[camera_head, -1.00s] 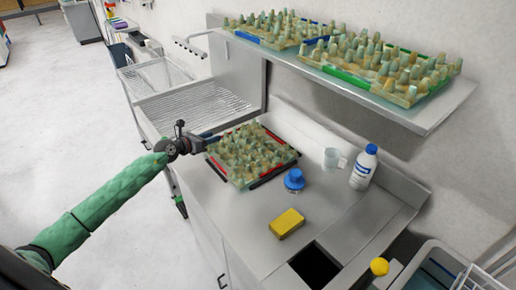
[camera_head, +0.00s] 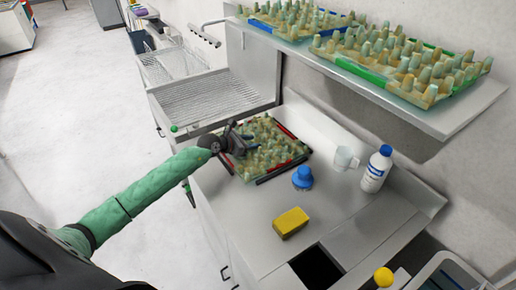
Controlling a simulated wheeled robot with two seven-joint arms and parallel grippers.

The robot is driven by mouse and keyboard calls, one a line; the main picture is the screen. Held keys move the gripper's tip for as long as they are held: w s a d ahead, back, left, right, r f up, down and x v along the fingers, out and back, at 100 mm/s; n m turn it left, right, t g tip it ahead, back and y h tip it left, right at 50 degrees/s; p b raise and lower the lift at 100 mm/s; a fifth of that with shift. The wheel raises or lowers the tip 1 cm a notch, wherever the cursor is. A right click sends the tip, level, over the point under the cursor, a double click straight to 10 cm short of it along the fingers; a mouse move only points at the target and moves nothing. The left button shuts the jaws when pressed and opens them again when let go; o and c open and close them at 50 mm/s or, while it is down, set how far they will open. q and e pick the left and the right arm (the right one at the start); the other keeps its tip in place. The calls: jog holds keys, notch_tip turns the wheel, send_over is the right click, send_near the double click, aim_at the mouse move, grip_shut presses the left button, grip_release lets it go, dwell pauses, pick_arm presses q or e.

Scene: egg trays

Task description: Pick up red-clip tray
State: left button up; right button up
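The red-clip tray (camera_head: 268,155) is an egg tray with red clips on its edges. It lies on the metal counter below the shelf. My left gripper (camera_head: 243,139) is over the left side of this tray and covers part of it. Its fingers are small and dark here, and I cannot tell whether they are open or shut or whether they touch the tray. My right gripper is not in view.
A blue-clip tray (camera_head: 290,22) and a green-clip tray (camera_head: 400,62) sit on the shelf above. A blue-capped jar (camera_head: 302,178), a mug (camera_head: 345,159), a white bottle (camera_head: 376,170) and a yellow sponge (camera_head: 290,222) stand right and front of the tray. A sink opening (camera_head: 318,268) is in front.

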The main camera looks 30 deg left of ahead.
pick_arm(q)
jog(key=shift+x, duration=1)
jog(key=shift+a, duration=0.1)
jog(key=shift+c, duration=1.1)
grip_shut()
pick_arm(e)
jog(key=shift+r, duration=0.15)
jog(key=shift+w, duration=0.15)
